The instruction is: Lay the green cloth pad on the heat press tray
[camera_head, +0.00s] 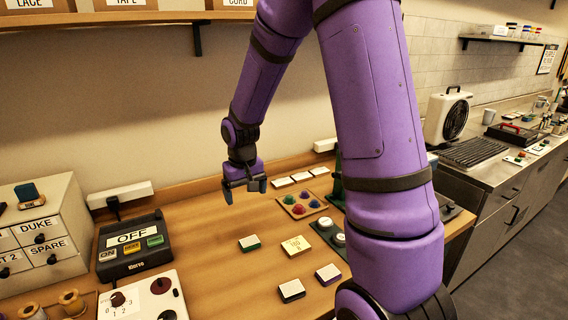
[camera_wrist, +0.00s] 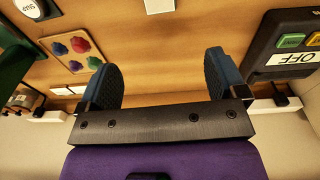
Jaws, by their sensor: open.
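My gripper (camera_head: 244,188) hangs over the wooden table, fingers down, open and empty. In the wrist view my gripper (camera_wrist: 160,76) shows its two blue-grey fingers spread wide with bare wood between them. A small block-like pad with a white top and green side (camera_head: 249,243) lies on the table, nearer the camera than my gripper and apart from it. It is the likeliest green cloth pad. On the right-hand counter, a dark flat device with a red handle (camera_head: 513,133) may be the heat press; I cannot make out its tray.
Nearby lie a cream block marked 180 (camera_head: 296,245), a dark-sided pad (camera_head: 291,290) and a purple-sided pad (camera_head: 328,273). A tray of coloured knobs (camera_head: 302,205) stands behind. A control box marked OFF (camera_head: 133,244) is at left. My arm hides part of the table's right side.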

